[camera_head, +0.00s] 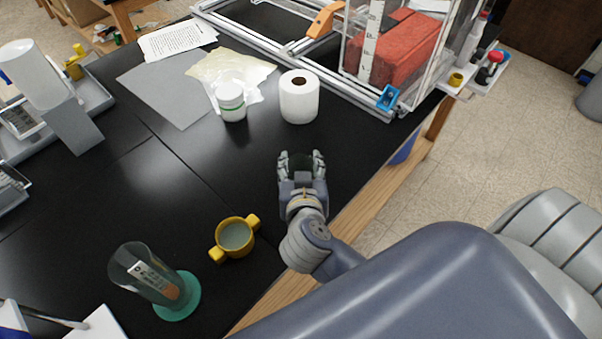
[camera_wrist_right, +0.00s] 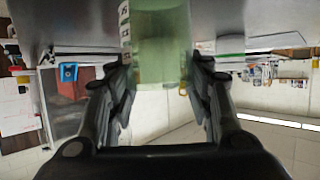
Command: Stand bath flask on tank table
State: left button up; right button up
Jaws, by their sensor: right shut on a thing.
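My right gripper (camera_head: 301,160) is over the black table (camera_head: 180,180), near its right edge. It is shut on a clear vessel, which I take to be the bath flask (camera_wrist_right: 163,45). In the right wrist view the flask has pale green contents and a white marked strip on its left side, between the two fingers. In the head view the flask is hard to make out between the fingers, and I cannot tell whether it touches the table. A clear tank (camera_head: 350,70) with a red block inside stands at the top right. My left gripper is not in view.
A paper roll (camera_head: 299,100) and a white jar (camera_head: 231,102) stand beyond the gripper. A yellow two-handled cup (camera_head: 236,237) and a clear cylinder on a green base (camera_head: 150,275) stand nearer, to the left. Bare black tabletop lies left of the gripper.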

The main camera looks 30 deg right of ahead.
jog(key=shift+f, duration=0.15)
jog(key=o, duration=1.1)
jog(key=shift+s+r+p, duration=0.2)
jog(key=shift+r+p, duration=0.05)
jog(key=shift+p, duration=0.1)
jog(key=p+v, duration=0.8)
jog(key=v, duration=0.3)
jog(key=shift+s+a, duration=0.2)
jog(key=shift+s, duration=0.1)
jog(key=shift+f, duration=0.1)
